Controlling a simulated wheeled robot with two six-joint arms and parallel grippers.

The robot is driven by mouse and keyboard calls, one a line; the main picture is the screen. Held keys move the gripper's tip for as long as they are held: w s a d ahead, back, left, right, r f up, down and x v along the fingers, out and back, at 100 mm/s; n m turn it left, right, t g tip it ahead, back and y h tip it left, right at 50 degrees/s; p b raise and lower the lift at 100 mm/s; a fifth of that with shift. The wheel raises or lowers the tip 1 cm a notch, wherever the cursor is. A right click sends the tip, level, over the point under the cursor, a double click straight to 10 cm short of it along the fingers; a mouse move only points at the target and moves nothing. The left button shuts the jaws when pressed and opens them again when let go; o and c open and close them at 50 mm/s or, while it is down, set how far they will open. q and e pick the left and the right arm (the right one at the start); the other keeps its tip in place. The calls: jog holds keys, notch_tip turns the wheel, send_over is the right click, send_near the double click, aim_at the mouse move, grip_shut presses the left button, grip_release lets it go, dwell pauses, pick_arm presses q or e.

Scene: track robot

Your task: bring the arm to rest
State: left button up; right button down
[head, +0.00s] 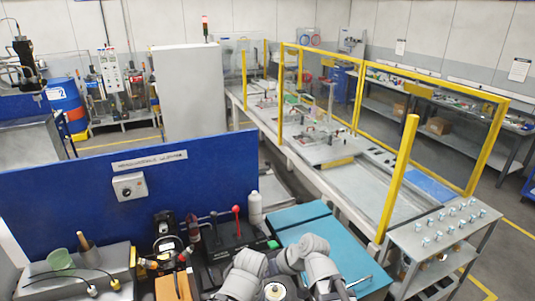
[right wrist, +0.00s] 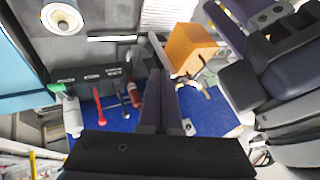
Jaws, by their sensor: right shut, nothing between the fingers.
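My right gripper (right wrist: 162,74) shows in the right wrist view, with its two dark fingers together and nothing between them. It points toward the blue panel and the bench items, but I cannot tell the exact distance to them. In the head view, grey rounded arm links of mine are folded at the bottom centre, in front of the teal surface (head: 303,238). I cannot make out a gripper there. My left gripper is in neither view.
An orange block (head: 172,288), also in the right wrist view (right wrist: 191,48), a red-knobbed lever (head: 237,211) and a white bottle (head: 255,208) stand near the arm. A blue panel (head: 60,194) rises behind. A shelf cart (head: 445,240) and yellow posts (head: 398,178) stand right.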

jog(key=s+d+f+m+g+h+b, duration=0.1)
jog(key=s+d+f+m+h, duration=0.2)
jog(key=d, duration=0.7)
jog(key=s+d+f+m+g+h, duration=0.1)
jog(key=d+f+m+h, duration=0.3)
jog(key=d, duration=0.6)
pick_arm(q)
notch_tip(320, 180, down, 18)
jog(key=b, duration=1.7)
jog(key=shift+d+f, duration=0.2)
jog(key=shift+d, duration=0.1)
pick_arm(e)
jog(key=s+a+f+n+h, duration=0.1)
jog(key=s+a+f+n, duration=0.1)
jog(key=a+f, duration=0.3)
jog(key=s+a+f+n, duration=0.2)
jog(key=a+f, duration=0.3)
jog(key=f, duration=0.6)
jog(key=shift+s+a+f+n+g+h, duration=0.3)
jog(key=shift+s+n+h, duration=0.1)
jog(key=shift+s, duration=0.3)
